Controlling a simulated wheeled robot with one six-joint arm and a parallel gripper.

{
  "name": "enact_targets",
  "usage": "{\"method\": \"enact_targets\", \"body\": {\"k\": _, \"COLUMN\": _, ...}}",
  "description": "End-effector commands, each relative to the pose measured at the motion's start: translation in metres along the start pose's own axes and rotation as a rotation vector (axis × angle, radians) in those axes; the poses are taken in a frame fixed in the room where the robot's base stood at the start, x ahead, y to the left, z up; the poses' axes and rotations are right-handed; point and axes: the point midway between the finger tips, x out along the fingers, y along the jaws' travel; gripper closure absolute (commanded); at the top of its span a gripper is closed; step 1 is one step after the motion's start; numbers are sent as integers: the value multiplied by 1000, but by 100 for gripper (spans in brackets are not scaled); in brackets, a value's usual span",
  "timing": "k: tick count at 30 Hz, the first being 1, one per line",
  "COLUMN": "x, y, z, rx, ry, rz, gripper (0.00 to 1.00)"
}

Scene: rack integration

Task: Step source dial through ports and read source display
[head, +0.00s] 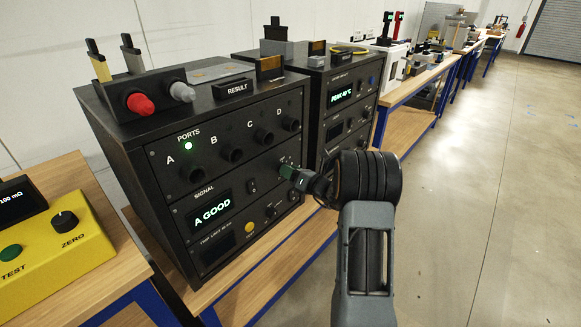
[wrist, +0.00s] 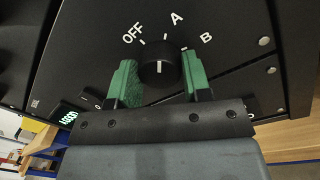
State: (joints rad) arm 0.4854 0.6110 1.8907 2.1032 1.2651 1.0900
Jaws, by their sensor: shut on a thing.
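The source dial (wrist: 160,70) is a round black knob on a black panel, with OFF, A and B printed around it. A white line shows on its face; I cannot tell which label it points to. My gripper (wrist: 158,84) has its green fingers on either side of the dial, shut on it. In the head view my gripper (head: 288,171) reaches the front panel and mostly hides the dial. The signal display (head: 211,213) reads "A GOOD" in green. The ports row A to D (head: 232,154) has a green light lit above A.
A second black rack unit (head: 343,95) with a "PEAK" display stands right behind. A yellow tester (head: 60,245) is at left on a wooden bench. Open floor (head: 470,220) lies to the right.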

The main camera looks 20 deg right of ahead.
Motion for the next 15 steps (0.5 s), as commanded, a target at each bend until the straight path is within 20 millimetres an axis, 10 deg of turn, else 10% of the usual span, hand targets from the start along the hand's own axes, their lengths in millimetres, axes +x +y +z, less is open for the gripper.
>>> {"method": "enact_targets", "body": {"k": 15, "x": 0, "y": 0, "z": 1, "rx": 126, "ry": -11, "rz": -2, "gripper": 79}}
